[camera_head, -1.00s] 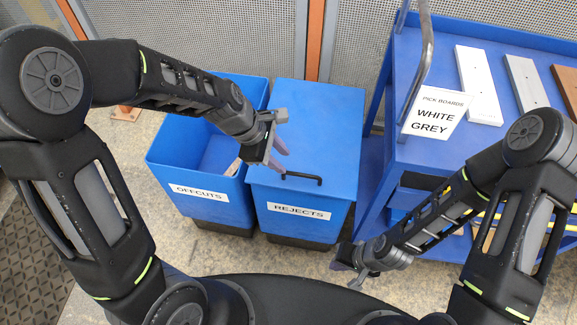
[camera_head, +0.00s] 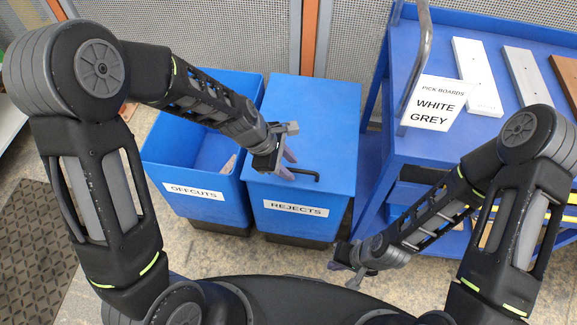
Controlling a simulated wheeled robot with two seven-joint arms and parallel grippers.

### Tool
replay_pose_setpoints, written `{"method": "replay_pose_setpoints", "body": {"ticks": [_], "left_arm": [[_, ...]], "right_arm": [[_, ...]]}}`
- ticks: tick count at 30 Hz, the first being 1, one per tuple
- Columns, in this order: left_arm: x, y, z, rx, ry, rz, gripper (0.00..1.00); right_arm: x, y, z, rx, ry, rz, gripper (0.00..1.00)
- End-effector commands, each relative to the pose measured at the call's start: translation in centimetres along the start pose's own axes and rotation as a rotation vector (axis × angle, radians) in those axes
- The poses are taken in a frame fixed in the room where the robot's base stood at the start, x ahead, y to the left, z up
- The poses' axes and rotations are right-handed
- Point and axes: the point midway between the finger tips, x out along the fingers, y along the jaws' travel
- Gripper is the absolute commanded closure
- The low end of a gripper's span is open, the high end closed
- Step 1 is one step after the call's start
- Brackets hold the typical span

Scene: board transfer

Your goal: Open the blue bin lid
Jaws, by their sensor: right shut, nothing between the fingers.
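The blue bin labelled REJECTS (camera_head: 296,209) stands in the middle with its flat blue lid (camera_head: 315,115) down. A black bar handle (camera_head: 305,176) sits at the lid's front edge. My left gripper (camera_head: 288,165) is over the lid's front left part, at the handle's left end. Its two fingers are spread apart, and I cannot tell whether they touch the handle. My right gripper (camera_head: 342,262) is shut and empty, low in front of the bin and to its right.
An open blue bin labelled OFFCUTS (camera_head: 193,193) stands at the left with a piece inside. A blue cart (camera_head: 455,45) at the right carries several boards and a sign (camera_head: 434,104) reading WHITE GREY. A perforated screen (camera_head: 350,40) stands behind.

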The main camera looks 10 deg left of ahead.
Motion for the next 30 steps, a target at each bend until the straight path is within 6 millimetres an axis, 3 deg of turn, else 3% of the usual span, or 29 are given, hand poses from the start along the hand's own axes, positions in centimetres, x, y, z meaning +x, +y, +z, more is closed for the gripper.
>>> {"method": "replay_pose_setpoints", "body": {"ticks": [8, 21, 30], "left_arm": [[0.22, 0.03, 0.01, 0.0, 0.0, 0.001, 0.67], [0.2, 0.02, 0.01, 0.0, 0.0, 0.001, 1.0], [0.2, 0.02, 0.01, 0.0, 0.0, 0.001, 1.0]], "right_arm": [[0.03, 0.01, 0.0, 0.0, 0.0, 0.0, 1.0], [0.03, 0.01, 0.0, 0.0, 0.0, 0.0, 1.0], [0.03, 0.01, 0.0, 0.0, 0.0, 0.0, 1.0]]}}
